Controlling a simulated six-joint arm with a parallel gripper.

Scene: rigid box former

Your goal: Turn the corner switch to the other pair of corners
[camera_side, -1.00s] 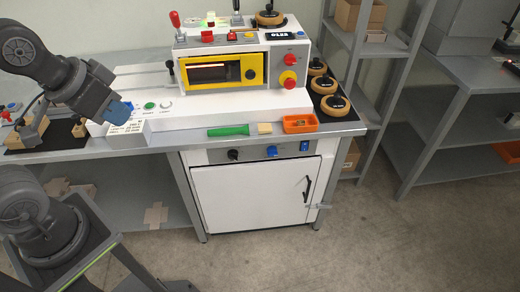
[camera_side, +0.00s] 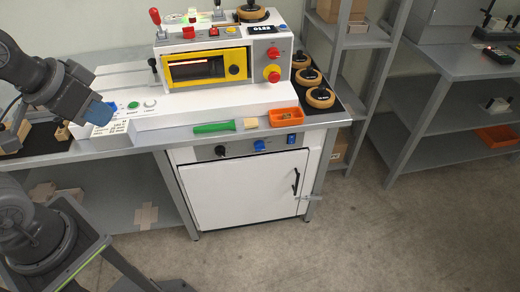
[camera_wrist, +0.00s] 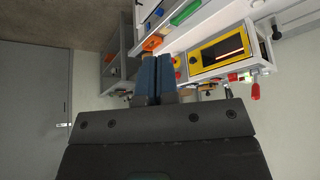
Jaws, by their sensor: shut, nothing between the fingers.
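The white box former (camera_side: 215,102) stands on the grey bench, with a yellow-framed window (camera_side: 205,68). I cannot tell for sure which control is the corner switch. A black knob (camera_side: 220,150) and a blue knob (camera_side: 259,145) sit on the panel below the bench top, with a blue switch (camera_side: 291,139) to their right. A green button (camera_side: 133,105) and a white one (camera_side: 150,103) are on the former's low front ledge. My gripper (camera_side: 100,112) has blue fingers and hangs over the ledge's left end, left of the green button. In the wrist view its fingers (camera_wrist: 156,80) are together and empty.
A green-handled tool (camera_side: 213,128) and an orange tray (camera_side: 284,117) lie along the bench's front edge. Several round wooden-rimmed pieces (camera_side: 319,97) stand on a black mat at the right. A red-knobbed lever (camera_side: 155,17) rises from the former's top.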

